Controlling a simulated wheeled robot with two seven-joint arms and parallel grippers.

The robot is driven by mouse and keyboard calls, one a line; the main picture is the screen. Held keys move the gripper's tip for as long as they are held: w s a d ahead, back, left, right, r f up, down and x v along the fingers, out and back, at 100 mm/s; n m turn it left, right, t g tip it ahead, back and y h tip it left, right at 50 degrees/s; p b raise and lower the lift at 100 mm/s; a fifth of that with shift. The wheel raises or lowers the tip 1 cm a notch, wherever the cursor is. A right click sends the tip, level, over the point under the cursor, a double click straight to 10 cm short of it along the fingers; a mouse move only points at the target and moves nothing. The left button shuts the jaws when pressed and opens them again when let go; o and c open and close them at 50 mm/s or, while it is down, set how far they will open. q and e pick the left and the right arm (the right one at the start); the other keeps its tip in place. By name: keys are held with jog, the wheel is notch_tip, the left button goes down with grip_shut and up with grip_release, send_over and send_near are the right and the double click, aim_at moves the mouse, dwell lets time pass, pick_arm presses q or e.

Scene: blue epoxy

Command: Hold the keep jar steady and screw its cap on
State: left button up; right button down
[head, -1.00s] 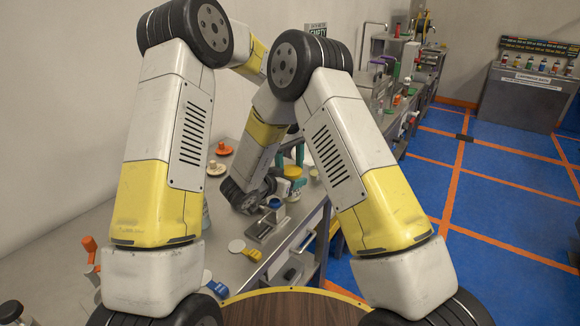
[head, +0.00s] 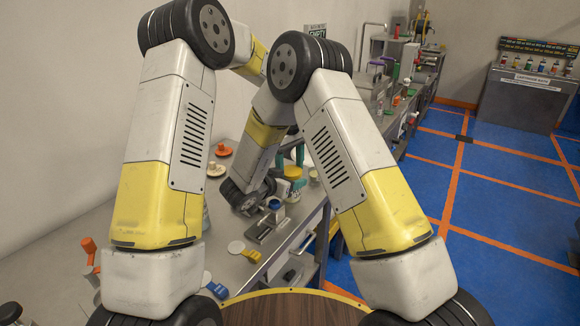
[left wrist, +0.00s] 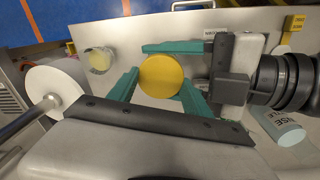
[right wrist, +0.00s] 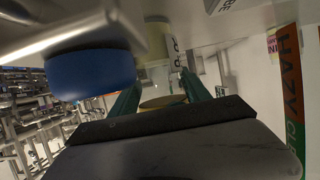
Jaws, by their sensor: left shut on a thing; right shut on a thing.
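The yellow cap (left wrist: 161,76) sits between the teal fingers of my left gripper (left wrist: 160,80), which is shut on it from above. It also shows in the head view (head: 292,172). My right gripper (right wrist: 161,84) comes in from the side, shut on the keep jar (right wrist: 156,76) under the cap. The jar is partly hidden by the fingers and cap; a label shows on it in the right wrist view. The cap is over the jar, but I cannot tell how far it is threaded on.
A blue-topped container (right wrist: 92,76) stands close to my right gripper. A pale yellow-topped container (left wrist: 100,60) stands beside the jar near the bench edge.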

pick_arm(q)
jog(key=shift+s+f, duration=0.15)
jog(key=shift+f, duration=0.6)
grip_shut()
pick_arm(e)
jog(key=shift+r, duration=0.1)
pick_arm(q)
jog(key=shift+a, duration=0.1)
jog(key=shift+s+a+r, duration=0.1)
jog(key=shift+s+r, duration=0.1)
jog(key=shift+r, duration=0.25)
pick_arm(e)
jog(key=shift+w, duration=0.1)
jog(key=shift+d, duration=0.1)
pick_arm(q)
jog(key=shift+w+r, duration=0.15)
jog(key=shift+r, duration=0.05)
jog(key=shift+w+r, duration=0.1)
dwell(0.4)
jog(key=shift+d+f, duration=0.25)
jog(key=shift+f, duration=0.25)
